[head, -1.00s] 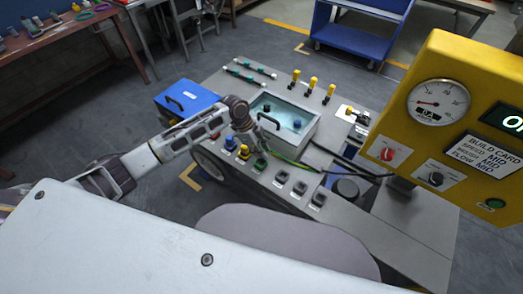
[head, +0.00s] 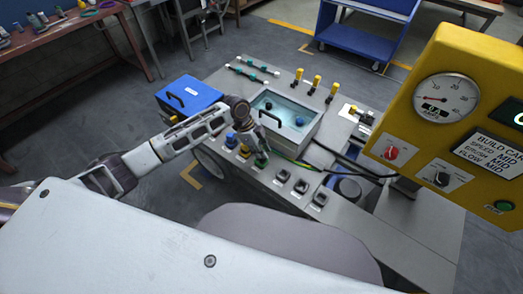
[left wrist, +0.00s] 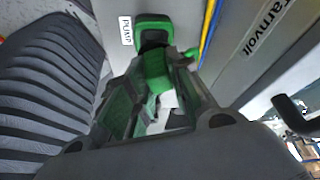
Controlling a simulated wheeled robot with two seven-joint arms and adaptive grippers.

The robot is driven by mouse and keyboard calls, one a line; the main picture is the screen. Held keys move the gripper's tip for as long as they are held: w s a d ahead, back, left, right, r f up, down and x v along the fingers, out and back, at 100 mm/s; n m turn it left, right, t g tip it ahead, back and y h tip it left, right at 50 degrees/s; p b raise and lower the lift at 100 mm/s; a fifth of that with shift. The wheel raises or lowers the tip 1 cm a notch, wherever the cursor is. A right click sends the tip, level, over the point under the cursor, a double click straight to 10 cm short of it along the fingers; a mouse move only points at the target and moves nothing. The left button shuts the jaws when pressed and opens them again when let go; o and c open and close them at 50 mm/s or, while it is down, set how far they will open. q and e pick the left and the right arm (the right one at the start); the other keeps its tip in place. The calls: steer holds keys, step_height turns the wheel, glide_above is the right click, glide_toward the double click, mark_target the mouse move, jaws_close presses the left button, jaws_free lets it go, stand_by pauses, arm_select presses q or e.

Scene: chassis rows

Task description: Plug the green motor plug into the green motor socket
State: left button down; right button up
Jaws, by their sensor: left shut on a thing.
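My left gripper (head: 260,147) reaches down to the row of sockets along the near edge of the grey chassis. In the left wrist view the left gripper (left wrist: 161,75) is shut on the green plug (left wrist: 157,70), which sits between its fingers. Just beyond the plug is a green-rimmed socket (left wrist: 152,31), with a label (left wrist: 125,31) reading PUMP beside it. The plug overlaps the socket in this view, and I cannot tell whether it is seated. In the head view the green socket (head: 262,162) is partly hidden by the gripper. My right gripper is not in view.
Several dark sockets (head: 301,186) run to the right. Dark cables (head: 340,160) cross on the right, below the yellow gauge panel (head: 450,60).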

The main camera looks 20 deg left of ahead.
arm_select(q)
steer(key=shift+p, duration=0.4)
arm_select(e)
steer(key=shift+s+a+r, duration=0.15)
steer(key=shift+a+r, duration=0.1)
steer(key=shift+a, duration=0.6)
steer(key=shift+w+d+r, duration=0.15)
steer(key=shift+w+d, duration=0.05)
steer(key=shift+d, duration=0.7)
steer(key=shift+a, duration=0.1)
arm_select(q)
steer(key=shift+p, duration=0.4)
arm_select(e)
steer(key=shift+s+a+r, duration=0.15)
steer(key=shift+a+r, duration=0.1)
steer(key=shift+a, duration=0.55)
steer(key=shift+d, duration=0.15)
